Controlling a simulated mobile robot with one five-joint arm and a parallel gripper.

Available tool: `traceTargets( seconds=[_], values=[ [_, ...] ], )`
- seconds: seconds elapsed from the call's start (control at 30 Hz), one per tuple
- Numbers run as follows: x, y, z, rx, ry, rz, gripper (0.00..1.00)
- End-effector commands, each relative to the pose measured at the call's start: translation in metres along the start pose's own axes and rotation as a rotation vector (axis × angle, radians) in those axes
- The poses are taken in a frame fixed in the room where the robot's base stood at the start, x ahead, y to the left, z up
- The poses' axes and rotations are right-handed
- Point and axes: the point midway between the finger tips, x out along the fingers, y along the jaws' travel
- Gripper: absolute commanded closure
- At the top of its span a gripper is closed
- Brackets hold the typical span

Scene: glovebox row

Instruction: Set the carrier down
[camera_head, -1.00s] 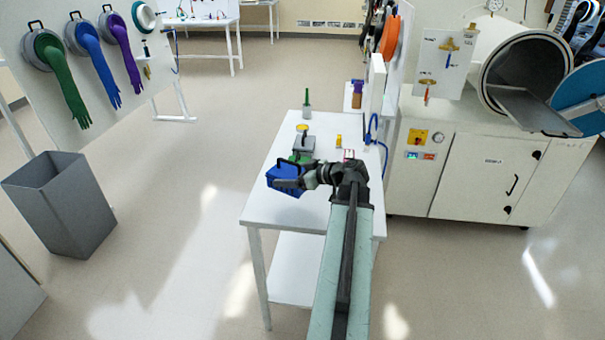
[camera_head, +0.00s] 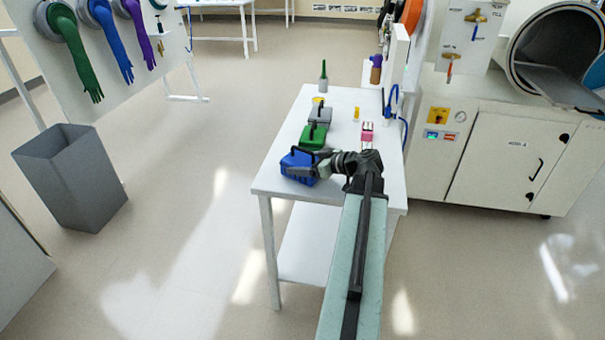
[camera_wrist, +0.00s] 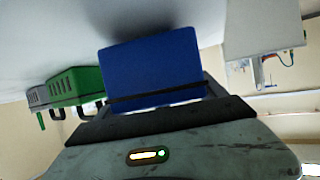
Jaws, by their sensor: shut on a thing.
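The blue carrier (camera_head: 299,167) is at the near left part of the white table (camera_head: 345,183). My gripper (camera_head: 311,158) is shut on its dark handle, reaching in from the right. In the wrist view the blue carrier (camera_wrist: 152,68) fills the middle, just past my gripper (camera_wrist: 158,100). I cannot tell whether its base touches the table top. The green carrier (camera_head: 312,138) stands just behind it, and also shows at left in the wrist view (camera_wrist: 78,87).
A small pink item (camera_head: 367,134) and a small yellow item (camera_head: 356,114) are on the table's right side. A grey bin (camera_head: 72,180) stands on the floor at left.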

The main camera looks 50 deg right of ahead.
Motion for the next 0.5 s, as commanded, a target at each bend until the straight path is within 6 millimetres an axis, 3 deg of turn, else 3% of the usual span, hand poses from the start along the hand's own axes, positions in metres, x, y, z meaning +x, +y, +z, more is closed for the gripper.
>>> traceTargets(
  seconds=[0.03,0.33,0.37,0.43,0.5],
  values=[
    [0.005,-0.0001,0.0115,0.0,0.001,0.0,0.85],
    [0.0044,-0.0004,0.0092,0.0,0.001,-0.001,0.85],
    [0.0046,-0.0005,0.0098,0.0,0.0,-0.001,0.17],
    [0.0042,-0.0005,0.0087,0.0,0.0,-0.001,0.0],
    [0.0043,-0.0006,0.0087,0.0,0.0,-0.001,0.0]
  ],
)
